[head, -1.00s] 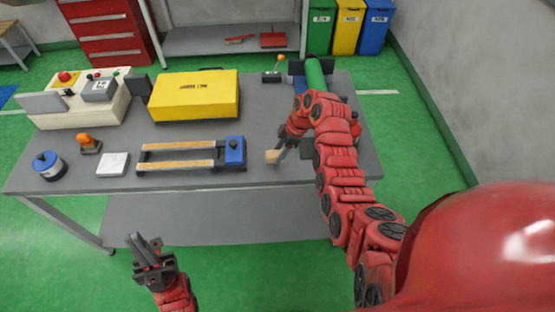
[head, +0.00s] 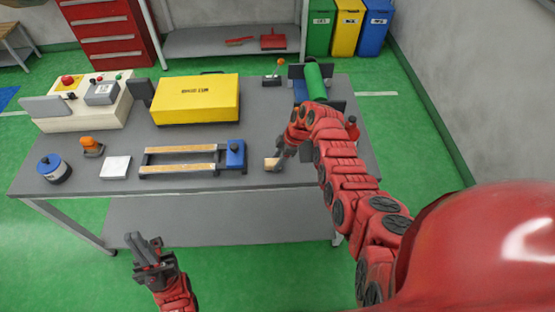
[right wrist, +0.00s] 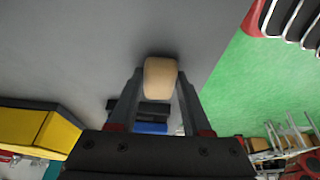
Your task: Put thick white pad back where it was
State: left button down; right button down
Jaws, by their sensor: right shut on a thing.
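A flat white square pad (head: 115,167) lies on the grey table near its front edge, left of the wooden-railed frame. My right gripper (head: 279,160) is shut on a beige rounded block (head: 272,164), over the front right part of the table. In the right wrist view the block (right wrist: 160,77) sits between the two fingertips. I cannot tell whether it touches the table. My left gripper (head: 144,246) is in front of the table, below its edge and away from the pad. It holds nothing that I can see, and its finger gap is unclear.
The frame with wooden rails (head: 180,148) and blue end block (head: 235,154) is left of the right gripper. Behind are a yellow case (head: 196,103) and a green roller (head: 315,82). A blue round device (head: 53,169) and an orange-topped part (head: 91,145) stand left.

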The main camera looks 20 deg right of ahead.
jog(key=shift+f, duration=0.2)
jog(key=shift+c, duration=1.7)
grip_release()
jog(key=shift+r, duration=0.1)
